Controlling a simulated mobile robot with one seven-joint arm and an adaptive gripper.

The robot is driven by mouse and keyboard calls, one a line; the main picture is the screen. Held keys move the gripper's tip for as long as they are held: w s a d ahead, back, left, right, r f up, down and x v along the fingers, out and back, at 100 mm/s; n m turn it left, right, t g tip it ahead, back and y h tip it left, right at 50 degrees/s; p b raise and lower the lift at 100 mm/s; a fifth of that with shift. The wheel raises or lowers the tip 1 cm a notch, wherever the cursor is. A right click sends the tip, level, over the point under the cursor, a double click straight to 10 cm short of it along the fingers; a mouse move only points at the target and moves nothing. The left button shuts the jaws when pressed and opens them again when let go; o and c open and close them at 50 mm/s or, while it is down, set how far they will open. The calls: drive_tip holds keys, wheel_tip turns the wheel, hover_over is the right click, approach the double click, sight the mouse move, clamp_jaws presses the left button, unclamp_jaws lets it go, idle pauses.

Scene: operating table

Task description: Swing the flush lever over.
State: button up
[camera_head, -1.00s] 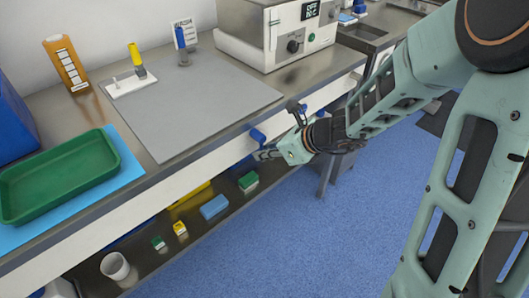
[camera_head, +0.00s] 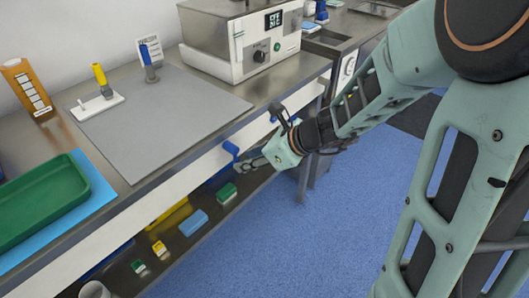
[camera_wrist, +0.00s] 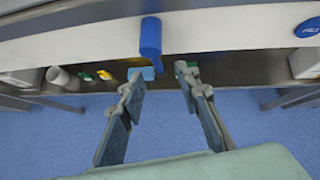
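A blue lever (camera_head: 231,148) sticks out from the white front face below the tabletop edge. In the wrist view the blue lever (camera_wrist: 150,38) hangs downward just ahead of the fingers, a little left of the middle. No readable label shows which lever is the flush lever. My gripper (camera_head: 243,166) is at the front of the table, just right of and slightly below the lever. In the wrist view my gripper (camera_wrist: 160,73) is open, with nothing held between its fingers. Whether a finger touches the lever I cannot tell.
A round blue knob (camera_wrist: 308,27) sits on the front face to the right. The lower shelf holds a blue block (camera_head: 193,222), a green block (camera_head: 226,193) and other small items. A green tray (camera_head: 45,205) and a white box-shaped device (camera_head: 240,45) stand on top. Blue floor lies open in front.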

drive_tip(key=v, duration=0.7)
drive_tip(key=shift+d+r, duration=0.2)
drive_tip(key=shift+r, duration=0.1)
drive_tip(key=shift+s, duration=0.1)
